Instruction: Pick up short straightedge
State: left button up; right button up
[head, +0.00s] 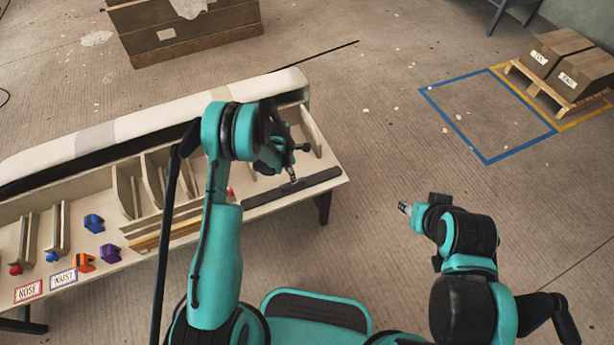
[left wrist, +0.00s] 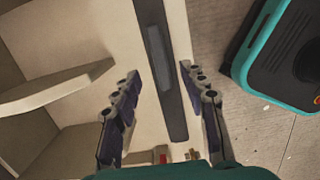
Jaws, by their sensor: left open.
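A dark flat bar, which looks like the short straightedge (head: 318,182), lies on the front ledge of the pale bench, near its right end. In the left wrist view the straightedge (left wrist: 152,25) runs lengthwise through the picture, with a grey raised strip along its middle. My left gripper (head: 291,174) is over it and open. In the left wrist view the gripper's fingers (left wrist: 157,80) stand on either side of the bar, with nothing held between them. My right gripper (head: 404,208) is out over the floor, away from the bench; its jaws are too small to judge.
The bench (head: 125,263) has upright dividers behind the ledge. Yellowish strips (head: 165,238), orange (head: 84,262), blue (head: 93,222) and purple (head: 110,252) pieces lie to the left. A pallet with boxes (head: 580,75) stands far right. Floor right of the bench is clear.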

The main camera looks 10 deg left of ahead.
aim_at(285, 190)
pick_arm(q)
jog(key=f, duration=0.2)
jog(key=f+b, duration=0.1)
jog(key=shift+w+d, duration=0.15)
jog(key=shift+d, duration=0.1)
notch_tip(285, 190, down, 6)
jog(key=b, duration=0.3)
jog(key=shift+w+r, duration=0.15)
jog(key=shift+r, duration=0.25)
grip_shut()
